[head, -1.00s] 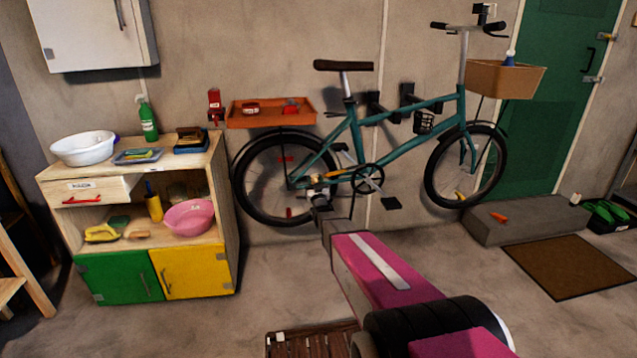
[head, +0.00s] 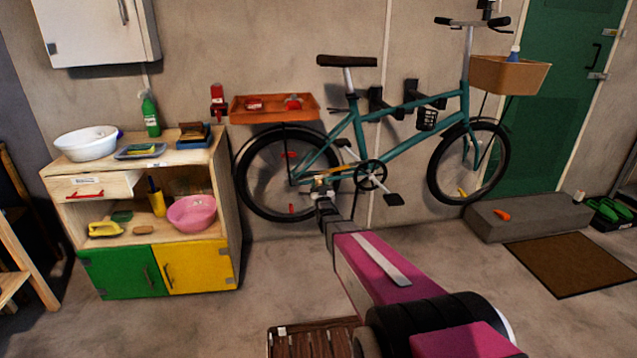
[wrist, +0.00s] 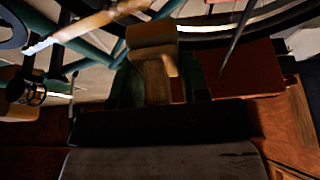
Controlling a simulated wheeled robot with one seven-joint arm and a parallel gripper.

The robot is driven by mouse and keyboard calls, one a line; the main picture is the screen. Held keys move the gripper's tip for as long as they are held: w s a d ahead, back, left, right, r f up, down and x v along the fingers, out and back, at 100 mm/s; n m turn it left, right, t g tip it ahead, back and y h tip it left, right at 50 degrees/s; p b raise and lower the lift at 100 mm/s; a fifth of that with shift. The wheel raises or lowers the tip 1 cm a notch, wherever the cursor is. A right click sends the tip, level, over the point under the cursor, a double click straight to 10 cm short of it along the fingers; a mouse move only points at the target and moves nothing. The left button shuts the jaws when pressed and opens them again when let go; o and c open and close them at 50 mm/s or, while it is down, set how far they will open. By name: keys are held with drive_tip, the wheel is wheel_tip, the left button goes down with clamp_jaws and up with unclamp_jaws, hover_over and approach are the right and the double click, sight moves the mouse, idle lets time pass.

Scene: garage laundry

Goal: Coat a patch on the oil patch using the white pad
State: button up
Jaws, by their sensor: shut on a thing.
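My gripper (head: 322,188) reaches out in front of the teal bicycle's rear wheel, seen small in the head view. I cannot make out the oil patch in either view.
An orange tray shelf (head: 272,108) is on the wall above the wheel. A wooden cabinet (head: 228,190) stands left. A concrete step (head: 535,222) and brown mat (head: 572,264) lie right. Open floor lies between.

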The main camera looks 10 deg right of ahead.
drive_tip(key=shift+s, duration=0.35)
drive_tip(key=s, duration=0.2)
drive_tip(key=shift+s, duration=0.4)
idle(0.7)
drive_tip(key=shift+w, duration=3.4)
drive_tip(key=shift+w, duration=1.05)
drive_tip(key=shift+d, duration=0.15)
